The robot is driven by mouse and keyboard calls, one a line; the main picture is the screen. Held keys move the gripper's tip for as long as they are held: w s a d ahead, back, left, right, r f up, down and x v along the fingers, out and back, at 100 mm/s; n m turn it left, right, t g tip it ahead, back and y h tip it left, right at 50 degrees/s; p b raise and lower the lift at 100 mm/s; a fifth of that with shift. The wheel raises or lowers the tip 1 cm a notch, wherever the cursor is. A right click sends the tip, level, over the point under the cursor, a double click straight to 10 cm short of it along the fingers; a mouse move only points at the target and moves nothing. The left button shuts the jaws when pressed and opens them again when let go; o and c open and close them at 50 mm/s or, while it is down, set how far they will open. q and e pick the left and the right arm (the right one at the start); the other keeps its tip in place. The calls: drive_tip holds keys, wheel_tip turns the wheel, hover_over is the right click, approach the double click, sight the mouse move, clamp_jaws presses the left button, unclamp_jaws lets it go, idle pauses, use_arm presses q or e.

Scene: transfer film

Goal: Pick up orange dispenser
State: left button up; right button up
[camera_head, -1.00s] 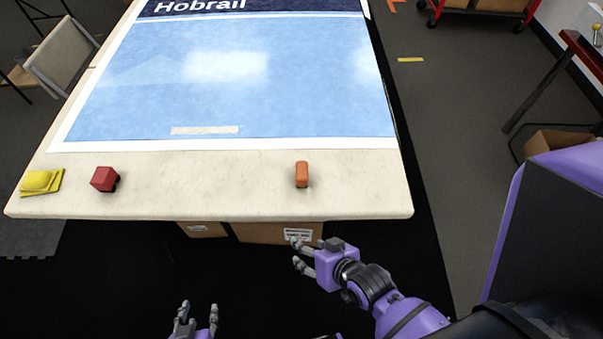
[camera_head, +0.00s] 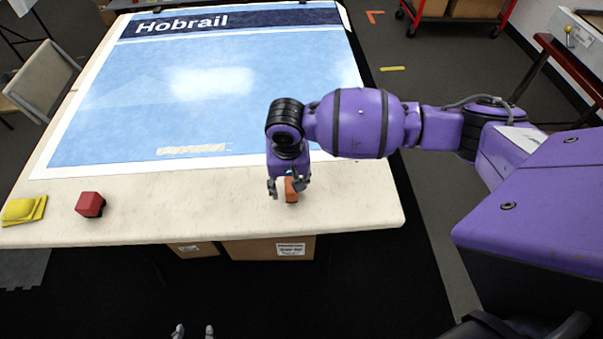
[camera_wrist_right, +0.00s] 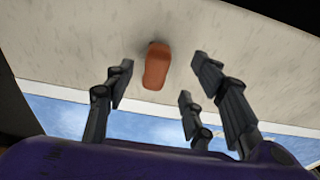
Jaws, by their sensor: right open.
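The orange dispenser (camera_head: 291,190) stands on the table's near strip, right of centre. It also shows in the right wrist view (camera_wrist_right: 157,66), on the pale tabletop beyond the fingertips. My right gripper (camera_head: 287,188) points down right over the dispenser, with its fingers on either side of it and partly hiding it. In the right wrist view its fingers (camera_wrist_right: 160,85) are spread and nothing is held. My left gripper (camera_head: 194,331) shows only its fingertips at the bottom edge; I cannot tell its opening.
A red dispenser (camera_head: 90,204) and a yellow stack (camera_head: 23,210) sit on the table's left side. A blue printed film (camera_head: 215,110) covers most of the table (camera_head: 180,210). Cardboard boxes (camera_head: 268,248) stand underneath. The strip between red and orange is clear.

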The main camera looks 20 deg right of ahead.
sight(290, 181)
drive_tip(key=shift+w+d+f, duration=0.1)
drive_tip(key=shift+w+f, duration=0.65)
drive_tip(key=shift+w, duration=0.15)
drive_tip(key=f, duration=0.5)
drive_tip(key=shift+w+d+b, duration=0.1)
drive_tip(key=shift+d+b, duration=0.2)
drive_tip(key=shift+b, duration=0.05)
drive_tip(key=shift+w+f, duration=0.1)
drive_tip(key=shift+f, duration=0.25)
drive_tip(key=shift+c, duration=1.2)
drive_tip(key=c, duration=0.5)
clamp_jaws()
drive_tip(key=shift+r, duration=0.6)
wheel_tip(290, 181, up, 2)
drive_tip(key=shift+r, duration=0.25)
use_arm(q)
drive_tip(key=p, duration=0.1)
drive_tip(key=w+r+p, duration=0.1)
drive_tip(key=shift+w+d+r+p, duration=0.25)
drive_tip(key=shift+d+r+p, duration=0.05)
use_arm(e)
drive_tip(key=s+a+r, duration=0.3)
drive_tip(key=s+r, duration=0.6)
drive_tip(key=s, duration=0.4)
drive_tip(key=shift+s+a, duration=0.35)
drive_tip(key=shift+a, duration=0.05)
